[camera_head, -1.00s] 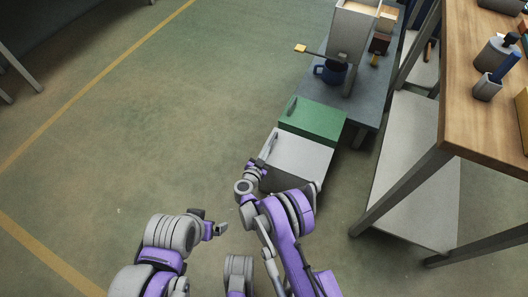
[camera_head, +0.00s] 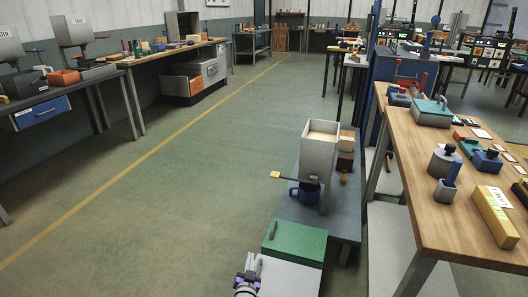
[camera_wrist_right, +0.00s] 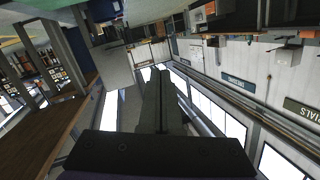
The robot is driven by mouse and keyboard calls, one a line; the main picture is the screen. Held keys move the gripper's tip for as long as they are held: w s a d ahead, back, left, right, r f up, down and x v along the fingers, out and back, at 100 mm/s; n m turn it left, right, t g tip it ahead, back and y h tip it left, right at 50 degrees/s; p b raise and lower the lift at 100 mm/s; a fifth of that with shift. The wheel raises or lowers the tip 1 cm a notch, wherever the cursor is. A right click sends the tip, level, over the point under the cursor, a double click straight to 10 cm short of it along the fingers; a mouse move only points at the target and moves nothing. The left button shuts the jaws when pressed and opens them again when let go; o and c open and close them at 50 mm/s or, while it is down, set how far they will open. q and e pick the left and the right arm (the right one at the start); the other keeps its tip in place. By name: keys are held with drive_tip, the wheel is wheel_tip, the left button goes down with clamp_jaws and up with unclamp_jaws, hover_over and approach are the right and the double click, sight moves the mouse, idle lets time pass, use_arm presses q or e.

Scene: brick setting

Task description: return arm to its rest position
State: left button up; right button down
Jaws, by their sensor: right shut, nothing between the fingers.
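In the right wrist view the closed fingers (camera_wrist_right: 158,92) stand in the middle, pointing up toward the walls and windows of the room. Most of my right arm is below the head view. My left arm and gripper are out of view.
A white cabinet (camera_head: 290,278) with a green top (camera_head: 296,242) stands close by the right gripper. Behind it a low grey table (camera_head: 288,211) carries a grey dispenser (camera_head: 319,150) and a blue mug (camera_head: 304,194). A wooden workbench (camera_head: 420,160) stands at right. The floor at left is clear.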

drive_tip(key=s+d+r+n+g+y, duration=0.2)
drive_tip(key=s+d+r+n+y, duration=0.15)
drive_tip(key=r, duration=0.45)
drive_tip(key=s+d+r+n+g+y, duration=0.1)
drive_tip(key=s+d+r+n+y, duration=0.1)
drive_tip(key=s+r, duration=0.45)
drive_tip(key=s+d+f+g+h, duration=0.1)
drive_tip(key=s+d+g+h, duration=0.15)
drive_tip(key=s+d, duration=0.6)
drive_tip(key=s+d+f+m+g+h, duration=0.1)
drive_tip(key=s+d+f+g, duration=0.2)
drive_tip(key=s, duration=1)
drive_tip(key=s+d+g+h, duration=0.1)
drive_tip(key=s+d+g, duration=0.4)
drive_tip(key=s, duration=0.6)
use_arm(q)
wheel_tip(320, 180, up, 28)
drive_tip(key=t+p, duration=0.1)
drive_tip(key=p, duration=2.4)
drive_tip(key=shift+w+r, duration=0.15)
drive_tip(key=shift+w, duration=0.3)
use_arm(e)
wheel_tip(320, 180, up, 28)
drive_tip(key=w+t, duration=0.1)
drive_tip(key=t, duration=0.1)
drive_tip(key=shift+d, duration=0.4)
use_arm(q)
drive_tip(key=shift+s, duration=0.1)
use_arm(e)
drive_tip(key=shift+r, duration=0.1)
